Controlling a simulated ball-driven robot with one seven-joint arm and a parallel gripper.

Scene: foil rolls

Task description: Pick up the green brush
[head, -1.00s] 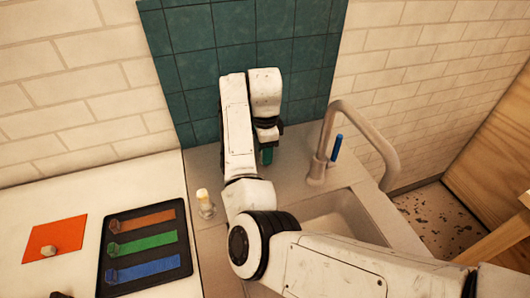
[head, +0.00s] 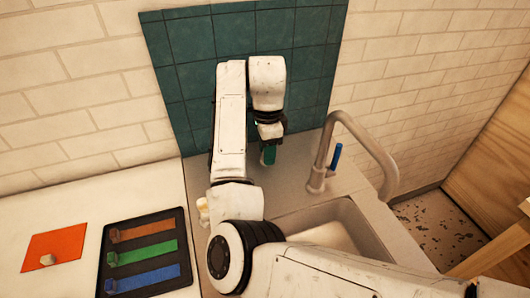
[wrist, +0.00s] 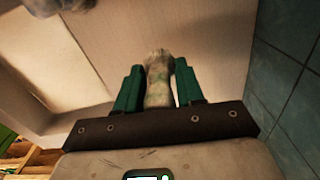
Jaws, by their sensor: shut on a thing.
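My gripper (head: 269,155) is above the counter behind the sink, in front of the teal tiles. In the wrist view its two green fingers (wrist: 158,82) are shut on a pale, mottled object (wrist: 158,75) with greenish marks. It stands up between the fingers; its lower part is hidden by the gripper. I cannot tell clearly from its shape whether it is the green brush. In the head view the arm and fingers hide it, and no other green brush is plain to see.
A grey faucet (head: 322,165) with a blue lever (head: 336,157) stands right of my gripper, behind the sink (head: 345,215). A cream bottle (head: 203,210) is partly hidden by my arm. A black tray (head: 183,222) with three coloured strips and an orange mat (head: 65,245) lie left.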

